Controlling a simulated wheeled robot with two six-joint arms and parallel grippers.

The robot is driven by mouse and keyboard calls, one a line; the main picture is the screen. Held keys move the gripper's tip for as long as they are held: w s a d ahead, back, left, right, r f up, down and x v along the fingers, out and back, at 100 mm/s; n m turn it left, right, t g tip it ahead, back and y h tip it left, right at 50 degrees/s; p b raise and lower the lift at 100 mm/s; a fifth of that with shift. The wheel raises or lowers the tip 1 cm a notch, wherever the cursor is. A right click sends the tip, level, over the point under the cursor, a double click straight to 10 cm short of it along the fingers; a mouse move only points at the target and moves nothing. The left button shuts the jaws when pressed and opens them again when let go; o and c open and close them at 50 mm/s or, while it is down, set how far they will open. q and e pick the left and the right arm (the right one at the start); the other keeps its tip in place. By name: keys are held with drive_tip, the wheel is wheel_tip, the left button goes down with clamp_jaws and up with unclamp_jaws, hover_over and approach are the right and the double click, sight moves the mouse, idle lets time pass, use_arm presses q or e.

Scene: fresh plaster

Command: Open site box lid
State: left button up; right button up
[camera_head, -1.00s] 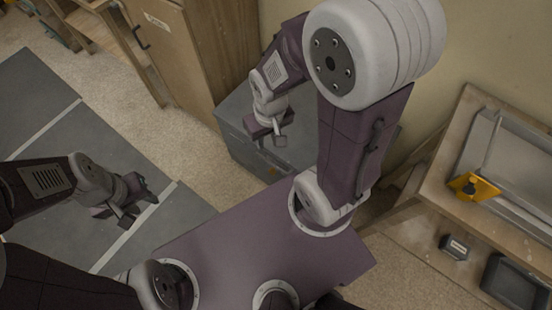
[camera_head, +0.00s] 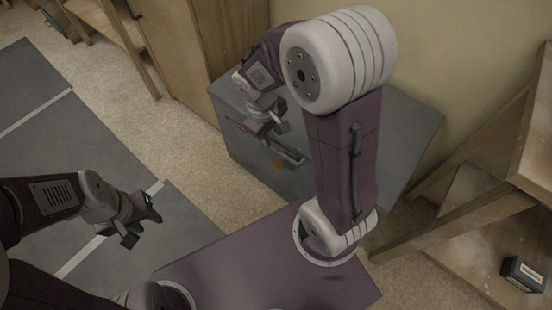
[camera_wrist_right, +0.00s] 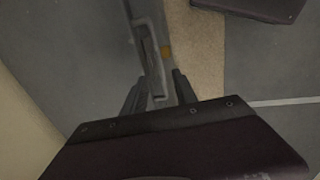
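The site box (camera_head: 410,125) is a grey chest against the wall, and its lid looks shut. My right gripper (camera_head: 273,128) hangs above the box's front edge, near the handle. In the right wrist view its fingers (camera_wrist_right: 158,92) are spread on either side of the box's front edge strip; contact cannot be told. My right arm hides part of the lid. My left gripper (camera_head: 143,222) is open and empty over the floor.
A wooden cabinet (camera_head: 185,60) stands directly left of the box. A wooden bench (camera_head: 480,240) with a small dark block (camera_head: 523,274) is at the right. Grey mats (camera_head: 75,135) cover the floor at the left, with bare carpet between them and the box.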

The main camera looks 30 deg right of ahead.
sight(277, 150)
drive_tip(key=shift+r, duration=0.1)
drive_tip(key=f+b, duration=0.1)
drive_tip(key=f, duration=0.2)
drive_tip(key=d+f+b, duration=0.1)
drive_tip(key=f+b, duration=0.1)
drive_tip(key=f, duration=0.1)
drive_tip(key=f+b, duration=0.2)
drive_tip(key=f, duration=0.1)
drive_tip(key=shift+w+d, duration=0.3)
drive_tip(key=shift+r, duration=0.1)
clamp_jaws()
idle(0.8)
